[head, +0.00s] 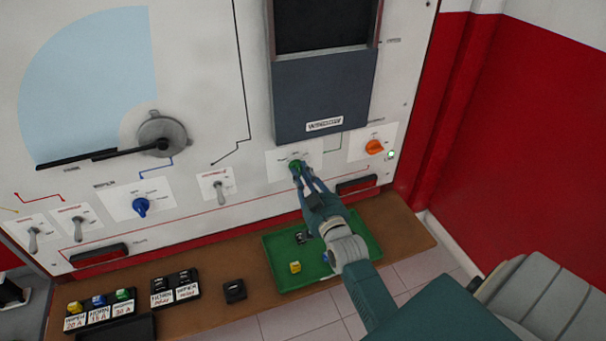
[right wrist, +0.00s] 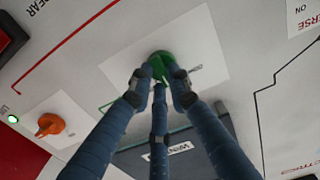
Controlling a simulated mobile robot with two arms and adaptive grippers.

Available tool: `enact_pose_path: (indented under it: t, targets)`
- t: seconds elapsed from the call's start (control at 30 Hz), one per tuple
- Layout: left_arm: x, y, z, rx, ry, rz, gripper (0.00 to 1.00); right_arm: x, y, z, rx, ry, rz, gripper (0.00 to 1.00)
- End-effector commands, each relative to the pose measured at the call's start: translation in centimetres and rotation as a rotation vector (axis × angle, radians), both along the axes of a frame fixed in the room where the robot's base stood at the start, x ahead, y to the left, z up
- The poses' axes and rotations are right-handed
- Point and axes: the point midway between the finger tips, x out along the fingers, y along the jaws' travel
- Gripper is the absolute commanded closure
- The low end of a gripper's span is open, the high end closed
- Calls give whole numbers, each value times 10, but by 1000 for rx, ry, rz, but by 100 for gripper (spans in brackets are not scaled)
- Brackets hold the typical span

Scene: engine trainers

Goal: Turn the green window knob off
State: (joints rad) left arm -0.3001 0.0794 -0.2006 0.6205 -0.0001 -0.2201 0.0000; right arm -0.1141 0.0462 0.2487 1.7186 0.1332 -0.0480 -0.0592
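The green window knob (head: 296,166) sits on a white label plate on the trainer panel, below the grey window unit. My right gripper (head: 301,171) reaches up to it from below in the head view, with its fingertips at the knob. In the right wrist view the green knob (right wrist: 161,64) lies between the fingertips of my right gripper (right wrist: 160,78). The fingers are drawn in around the knob and appear to touch its sides. The knob's pointer mark is hidden by the fingers. My left gripper is not in view.
An orange knob (head: 374,147) and a lit green lamp (head: 391,155) are right of the green knob. A toggle switch (head: 218,190) and a blue knob (head: 141,206) are to its left. A green tray (head: 277,270) lies on the brown shelf (head: 215,310) below.

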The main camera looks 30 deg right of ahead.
Motion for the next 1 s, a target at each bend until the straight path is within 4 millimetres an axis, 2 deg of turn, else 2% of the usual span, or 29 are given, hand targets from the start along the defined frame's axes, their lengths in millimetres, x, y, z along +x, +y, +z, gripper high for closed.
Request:
enact_pose_path:
  t: [0.03,0.07,0.1,0.47,0.57,0.8,1.0]
  targets:
    - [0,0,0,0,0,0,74,0,0,-1,1,3,0,71]
    - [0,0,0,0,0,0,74,0,0,-1,0,3,0,65]
    - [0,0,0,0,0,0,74,0,0,-1,-1,2,0,64]
    - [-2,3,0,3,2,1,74,-6,2,-1,-1,2,0,64]
    - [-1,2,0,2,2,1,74,-20,5,-2,-1,4,0,64]
    - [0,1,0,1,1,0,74,-70,17,-2,-1,5,0,64]
    - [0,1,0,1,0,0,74,-103,25,-2,-1,4,0,64]
